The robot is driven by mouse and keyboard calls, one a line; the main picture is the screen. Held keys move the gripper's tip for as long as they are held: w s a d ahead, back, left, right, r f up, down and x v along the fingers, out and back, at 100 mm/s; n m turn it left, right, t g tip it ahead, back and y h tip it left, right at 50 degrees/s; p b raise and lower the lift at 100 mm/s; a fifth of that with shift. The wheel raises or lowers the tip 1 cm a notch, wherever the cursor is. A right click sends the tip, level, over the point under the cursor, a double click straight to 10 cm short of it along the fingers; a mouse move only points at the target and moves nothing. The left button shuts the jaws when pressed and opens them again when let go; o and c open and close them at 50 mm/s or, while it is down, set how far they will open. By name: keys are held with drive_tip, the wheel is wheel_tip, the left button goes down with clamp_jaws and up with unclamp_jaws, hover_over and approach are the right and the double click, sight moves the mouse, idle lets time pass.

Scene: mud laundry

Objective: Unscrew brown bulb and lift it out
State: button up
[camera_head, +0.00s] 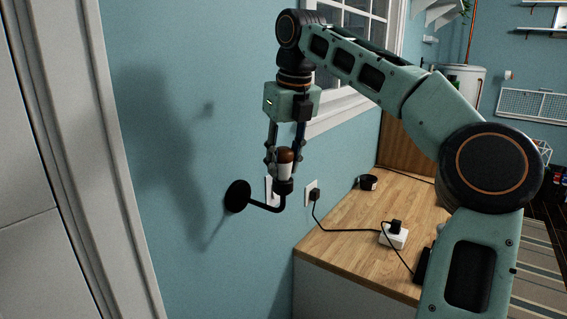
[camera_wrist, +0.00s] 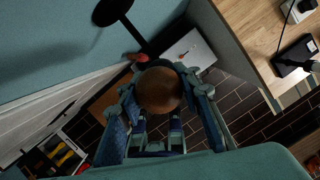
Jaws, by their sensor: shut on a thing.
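The brown bulb (camera_head: 285,155) stands upright over the black socket of a wall lamp (camera_head: 238,196), with a pale lower part showing beneath its brown top. The lamp has a round black wall plate and a bent arm. My gripper (camera_head: 285,162) points down from above, its fingers shut on the bulb from both sides. In the wrist view the bulb (camera_wrist: 160,91) is a round brown top between the two fingers, and the lamp's black plate (camera_wrist: 112,11) is at the top. Whether the bulb's base is still in the socket is hidden.
A wooden counter (camera_head: 345,235) stands right of the lamp. On it are a white power adapter (camera_head: 394,236) with a black plug and cable, and a dark round item (camera_head: 367,182). A wall outlet (camera_head: 312,192) is behind. A white door frame (camera_head: 110,160) is at the left.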

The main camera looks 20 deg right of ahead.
drive_tip(key=shift+a+f+n, duration=0.15)
drive_tip(key=shift+n, duration=0.45)
drive_tip(key=shift+n, duration=0.3)
drive_tip(key=o, duration=1.4)
drive_tip(key=shift+r, duration=0.2)
drive_tip(key=c, duration=0.4)
